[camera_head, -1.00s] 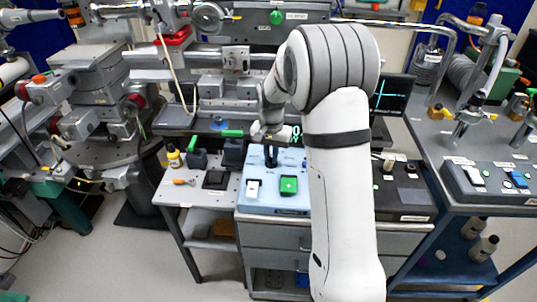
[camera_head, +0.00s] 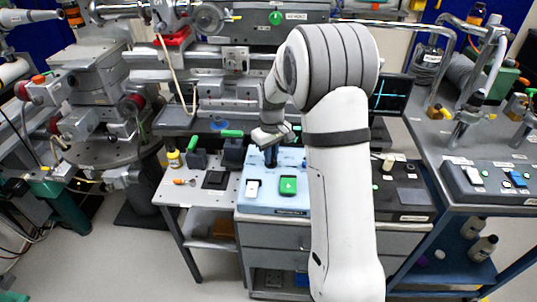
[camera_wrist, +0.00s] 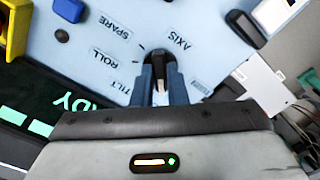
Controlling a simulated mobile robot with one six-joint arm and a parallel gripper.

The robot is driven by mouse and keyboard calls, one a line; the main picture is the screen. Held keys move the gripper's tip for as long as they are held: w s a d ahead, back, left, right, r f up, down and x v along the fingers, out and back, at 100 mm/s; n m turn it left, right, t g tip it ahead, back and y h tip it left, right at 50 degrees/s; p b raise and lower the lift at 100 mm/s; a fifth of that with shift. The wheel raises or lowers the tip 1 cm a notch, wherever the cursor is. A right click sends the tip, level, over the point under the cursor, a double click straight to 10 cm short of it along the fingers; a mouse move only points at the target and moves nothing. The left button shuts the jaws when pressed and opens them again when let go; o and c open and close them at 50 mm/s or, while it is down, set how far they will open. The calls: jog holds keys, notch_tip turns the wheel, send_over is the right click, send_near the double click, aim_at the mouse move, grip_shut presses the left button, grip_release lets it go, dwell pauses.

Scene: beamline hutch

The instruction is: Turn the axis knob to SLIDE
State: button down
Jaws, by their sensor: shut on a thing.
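The axis knob (camera_wrist: 159,62) is a dark knob on a pale blue panel (camera_wrist: 110,20), seen upside down in the wrist view. Labels AXIS, SPARE, ROLL and TILT can be read around it. A further label (camera_wrist: 201,88) at its right is too slanted and small to read. My gripper (camera_wrist: 161,86) is shut on the knob, one blue-grey finger on each side. In the head view my gripper (camera_head: 271,156) reaches down to the back of the control box (camera_head: 262,205). My fingers partly hide the knob, and I cannot tell which label it points to.
A green button (camera_head: 288,186) and a white switch (camera_head: 253,189) sit in front of the gripper on the box. A dark display with green letters (camera_wrist: 60,100) lies close by. A bench with another control box (camera_head: 495,182) stands at the right.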

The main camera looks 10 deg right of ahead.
jog(key=shift+w+r+n, duration=0.1)
jog(key=shift+w+n, duration=0.05)
jog(key=shift+n, duration=0.65)
jog(key=shift+w+r+n, duration=0.1)
jog(key=shift+n, duration=0.7)
jog(key=c, duration=1.5)
grip_release()
jog(key=shift+f, duration=0.15)
jog(key=shift+o, duration=0.3)
jog(key=shift+s, duration=0.1)
notch_tip(320, 180, up, 7)
jog(key=shift+r, duration=0.4)
